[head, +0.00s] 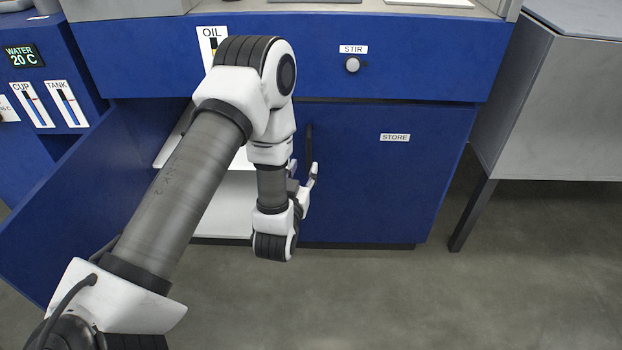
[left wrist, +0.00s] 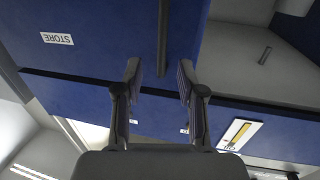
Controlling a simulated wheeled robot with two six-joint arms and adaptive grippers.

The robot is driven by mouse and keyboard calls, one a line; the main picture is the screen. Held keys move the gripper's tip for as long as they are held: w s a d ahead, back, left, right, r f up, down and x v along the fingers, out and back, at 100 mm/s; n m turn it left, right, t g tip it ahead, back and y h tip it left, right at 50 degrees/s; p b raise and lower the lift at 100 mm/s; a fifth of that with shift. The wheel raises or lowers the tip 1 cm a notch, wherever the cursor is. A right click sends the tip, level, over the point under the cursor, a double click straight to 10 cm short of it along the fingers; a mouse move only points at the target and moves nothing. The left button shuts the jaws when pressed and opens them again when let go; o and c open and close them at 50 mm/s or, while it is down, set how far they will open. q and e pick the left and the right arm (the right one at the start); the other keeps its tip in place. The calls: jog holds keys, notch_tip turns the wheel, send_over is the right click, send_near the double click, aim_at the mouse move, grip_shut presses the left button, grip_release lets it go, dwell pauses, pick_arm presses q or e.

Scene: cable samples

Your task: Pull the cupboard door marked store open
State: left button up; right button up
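The blue cupboard door marked STORE (head: 365,185) is shut, below the drawer front, in the head view. Its dark upright bar handle (head: 309,145) is near the door's left edge. My left gripper (head: 304,172) is at the handle's lower part in the head view, partly hidden by my wrist. In the left wrist view, which is upside down, my left gripper (left wrist: 159,78) is open. The handle (left wrist: 163,35) lines up with the gap between the fingers; I cannot tell whether it is between them or just beyond. The STORE label (left wrist: 57,38) also shows there. My right gripper is out of view.
The left cupboard door (head: 85,190) stands open, showing white shelves (head: 225,205). A STIR knob (head: 352,65) and OIL gauge (head: 212,42) are on the panel above. A grey cabinet (head: 560,100) on dark legs stands at right. The floor (head: 450,290) in front is clear.

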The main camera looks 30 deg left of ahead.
aim_at(308, 150)
pick_arm(q)
jog(key=shift+w+a+r, duration=0.35)
jog(key=shift+w+a, duration=0.1)
jog(key=shift+w, duration=0.2)
jog(key=b+x, duration=0.1)
jog(key=x, duration=0.5)
jog(key=shift+w, duration=0.15)
grip_shut()
